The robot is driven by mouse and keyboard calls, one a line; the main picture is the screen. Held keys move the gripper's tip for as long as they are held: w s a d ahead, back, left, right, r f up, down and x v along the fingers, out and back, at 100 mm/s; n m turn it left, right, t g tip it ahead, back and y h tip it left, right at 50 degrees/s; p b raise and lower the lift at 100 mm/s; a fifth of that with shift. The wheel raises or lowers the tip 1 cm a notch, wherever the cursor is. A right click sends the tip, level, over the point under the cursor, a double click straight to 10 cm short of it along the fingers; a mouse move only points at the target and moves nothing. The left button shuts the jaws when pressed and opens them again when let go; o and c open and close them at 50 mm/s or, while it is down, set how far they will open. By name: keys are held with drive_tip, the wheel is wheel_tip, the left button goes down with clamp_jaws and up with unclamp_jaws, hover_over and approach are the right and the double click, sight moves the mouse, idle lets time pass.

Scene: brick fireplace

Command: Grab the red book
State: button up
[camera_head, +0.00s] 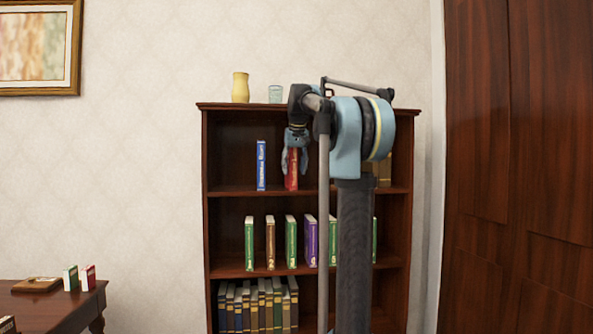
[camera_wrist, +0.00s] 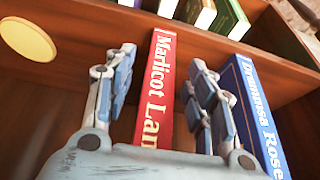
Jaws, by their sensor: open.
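The red book (camera_head: 291,178) stands upright on the top shelf of the dark wooden bookcase. In the wrist view the red book (camera_wrist: 157,95) has white lettering on its spine, part of which is hidden by my gripper. My gripper (camera_head: 295,160) points down in front of the shelf and covers the book's upper part. In the wrist view my gripper (camera_wrist: 161,62) is open, with one finger on each side of the red spine. I cannot tell whether either finger touches it.
A blue book (camera_head: 261,166) stands just left of the red one; it is close beside my finger in the wrist view (camera_wrist: 255,115). The bookcase (camera_head: 300,107) has a yellow vase (camera_head: 240,87) and a glass (camera_head: 275,94) on top. A desk (camera_head: 60,308) with small books is at left.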

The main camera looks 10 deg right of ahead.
drive_tip(key=shift+f, duration=0.25)
idle(0.3)
clamp_jaws()
